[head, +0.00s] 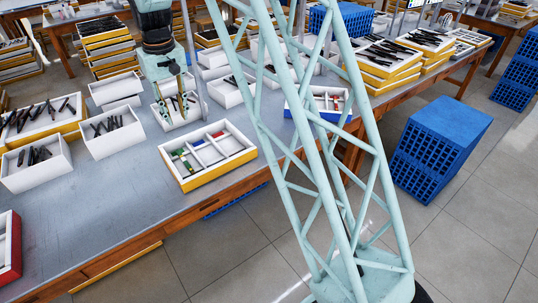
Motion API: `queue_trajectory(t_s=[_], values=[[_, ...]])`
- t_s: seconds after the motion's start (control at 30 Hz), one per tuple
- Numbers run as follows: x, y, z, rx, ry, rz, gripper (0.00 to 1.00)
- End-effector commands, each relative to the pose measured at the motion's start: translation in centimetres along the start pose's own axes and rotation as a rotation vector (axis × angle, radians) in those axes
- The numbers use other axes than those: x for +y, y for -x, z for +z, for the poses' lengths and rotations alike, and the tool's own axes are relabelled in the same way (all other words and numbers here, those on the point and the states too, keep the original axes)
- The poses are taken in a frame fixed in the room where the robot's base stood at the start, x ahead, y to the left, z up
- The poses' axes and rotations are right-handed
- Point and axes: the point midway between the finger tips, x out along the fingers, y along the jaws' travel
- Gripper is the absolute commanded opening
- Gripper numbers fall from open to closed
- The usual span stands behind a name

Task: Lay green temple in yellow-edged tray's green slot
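The yellow-edged tray (222,174) lies on the grey table in the head view, a white tray with several compartments and a yellow front side. Green (179,153), blue (197,143) and red (217,134) marks show along its far side. A dark greenish piece (187,165) shows in its left compartment; I cannot tell whether it is a temple. My gripper (181,101) is behind the tray, low over a small white bin (177,119) with thin olive and dark pieces. The fingers are too small to tell open from shut or whether they hold anything.
White bins of dark temples (112,135) stand to the left. A blue-edged tray (318,103) stands to the right, partly behind my pale lattice column. A red-edged tray (9,246) is at the lower left. The table's front left (95,215) is clear.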

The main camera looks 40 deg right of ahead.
Motion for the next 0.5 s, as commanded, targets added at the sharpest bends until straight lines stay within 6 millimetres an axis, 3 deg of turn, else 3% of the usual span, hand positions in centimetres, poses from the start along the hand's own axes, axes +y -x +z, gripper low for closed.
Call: queue_trajectory(t_s=[0.1, 0.5], values=[[0.0, 2.6, 1.5, 0.013, -0.001, 0.0, 0.23], [-0.1, 9.7, 7.0, 0.047, -0.002, 0.001, 0.23]])
